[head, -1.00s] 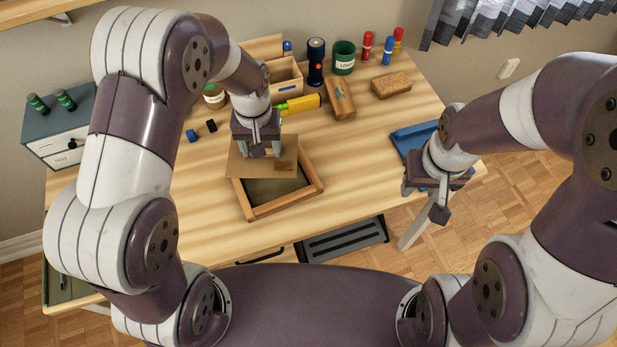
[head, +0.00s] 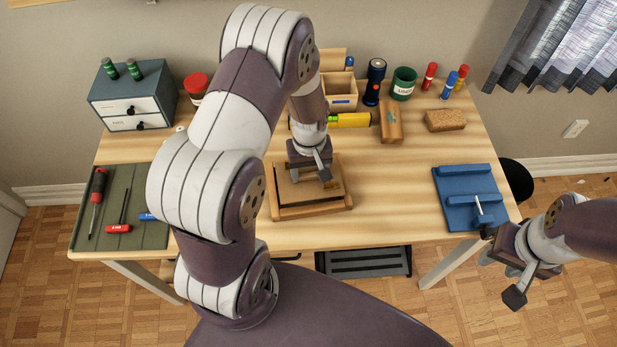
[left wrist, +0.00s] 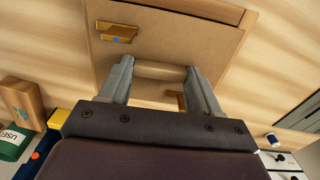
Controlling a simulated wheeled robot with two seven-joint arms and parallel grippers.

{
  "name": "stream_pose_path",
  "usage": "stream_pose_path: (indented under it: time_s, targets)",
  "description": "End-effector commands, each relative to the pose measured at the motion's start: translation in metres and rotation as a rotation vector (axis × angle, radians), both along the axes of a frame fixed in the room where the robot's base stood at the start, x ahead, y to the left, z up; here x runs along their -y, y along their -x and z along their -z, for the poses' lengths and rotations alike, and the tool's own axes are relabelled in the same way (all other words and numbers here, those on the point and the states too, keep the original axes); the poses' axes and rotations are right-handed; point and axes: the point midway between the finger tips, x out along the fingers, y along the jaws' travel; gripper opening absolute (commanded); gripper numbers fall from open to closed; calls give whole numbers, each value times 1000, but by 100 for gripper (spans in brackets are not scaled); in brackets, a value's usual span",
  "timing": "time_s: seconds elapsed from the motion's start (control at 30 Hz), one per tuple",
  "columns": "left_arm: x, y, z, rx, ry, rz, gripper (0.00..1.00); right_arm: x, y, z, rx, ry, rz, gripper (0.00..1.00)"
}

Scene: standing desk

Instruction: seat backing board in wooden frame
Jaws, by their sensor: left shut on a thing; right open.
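The brown backing board (head: 292,192) is over the wooden frame (head: 312,211) near the desk's front edge and covers most of its opening. A dark gap shows along the board's front and right edges. I cannot tell whether it lies inside the frame or just above it. My left gripper (head: 312,178) is shut on the board's wooden grip bar (left wrist: 160,70). The left wrist view shows the board (left wrist: 190,40) with brass clips (left wrist: 115,32) and a strip of frame (left wrist: 205,8) beyond it. My right gripper (head: 507,272) is open and empty, off the desk's front right.
A blue stand (head: 465,207) is at the desk's right. A yellow tool (head: 350,120), a wooden block (head: 391,122) and an open wooden box (head: 340,92) stand behind the frame. A green mat (head: 145,205) with screwdrivers is at left. Desk between frame and blue stand is clear.

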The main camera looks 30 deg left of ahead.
Motion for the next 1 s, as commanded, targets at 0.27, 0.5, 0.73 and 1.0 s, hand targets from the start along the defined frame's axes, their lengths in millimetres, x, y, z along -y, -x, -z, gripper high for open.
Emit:
stream_pose_path:
  time_s: [0.27, 0.5, 0.73, 1.0]
  targets:
    - [-5, -1, 40, -2, 0, 2, 31, 0, 0, -1, 0, 0, 0, 43]
    - [-5, -1, 43, 0, 0, 2, 31, 0, 0, -1, 0, 0, 0, 43]
    - [-5, -1, 46, 0, 0, 2, 86, 0, 0, 1, 0, 0, 0, 43]
    - [-5, -1, 46, 0, 0, 2, 89, 0, 0, 1, 0, 0, 0, 43]
